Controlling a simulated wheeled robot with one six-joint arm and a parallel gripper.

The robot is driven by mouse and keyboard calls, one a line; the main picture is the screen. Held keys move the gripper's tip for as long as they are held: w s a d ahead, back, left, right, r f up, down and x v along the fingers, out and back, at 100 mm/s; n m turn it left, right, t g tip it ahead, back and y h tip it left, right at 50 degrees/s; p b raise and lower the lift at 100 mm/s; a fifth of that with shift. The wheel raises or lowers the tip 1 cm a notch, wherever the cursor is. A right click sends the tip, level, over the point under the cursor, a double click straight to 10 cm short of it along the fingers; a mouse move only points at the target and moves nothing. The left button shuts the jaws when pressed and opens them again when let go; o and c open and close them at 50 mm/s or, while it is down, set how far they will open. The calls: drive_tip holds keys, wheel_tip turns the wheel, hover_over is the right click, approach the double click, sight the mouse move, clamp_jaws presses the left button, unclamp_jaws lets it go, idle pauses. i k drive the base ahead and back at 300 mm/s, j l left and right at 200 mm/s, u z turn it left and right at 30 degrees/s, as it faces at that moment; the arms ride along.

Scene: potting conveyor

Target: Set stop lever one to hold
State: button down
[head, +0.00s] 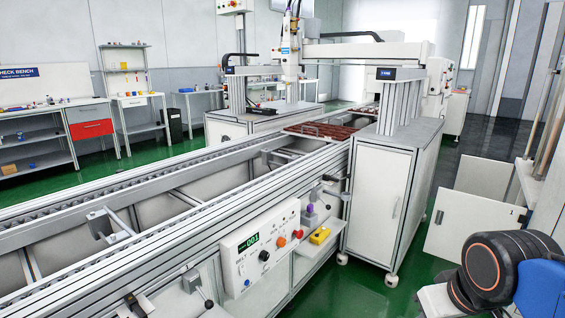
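A lever (194,285) with a pale housing and a dark-tipped handle is on the near side of the conveyor (215,200), left of the control panel. Another lever (330,186) with a black knob is on the same side farther along, by the white cabinet. No readable label tells me which one is stop lever one, and their settings are too small to read. Part of my arm (490,265), a black joint with orange rings, shows at the lower right, apart from the conveyor. My gripper is outside the picture.
A control panel (262,250) with a green display and knobs is on the conveyor side. A shelf beside it holds a yellow object (320,235). A reddish-brown tray (318,131) sits farther along the line. A white cabinet (378,200) bounds the right; green floor is clear before it.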

sight(210, 304)
drive_tip(key=i+j+u, duration=0.25)
drive_tip(key=i, duration=0.15)
drive_tip(key=i+l+u, duration=0.3)
drive_tip(key=i+u, duration=0.15)
drive_tip(key=l+u, duration=0.35)
drive_tip(key=l, duration=0.3)
drive_tip(key=l+u, duration=0.4)
drive_tip(key=l, duration=0.25)
drive_tip(key=k+l+u, duration=0.2)
drive_tip(key=u, duration=0.2)
drive_tip(key=k+l+u, duration=0.1)
drive_tip(key=k+u, duration=0.15)
drive_tip(key=u, duration=0.15)
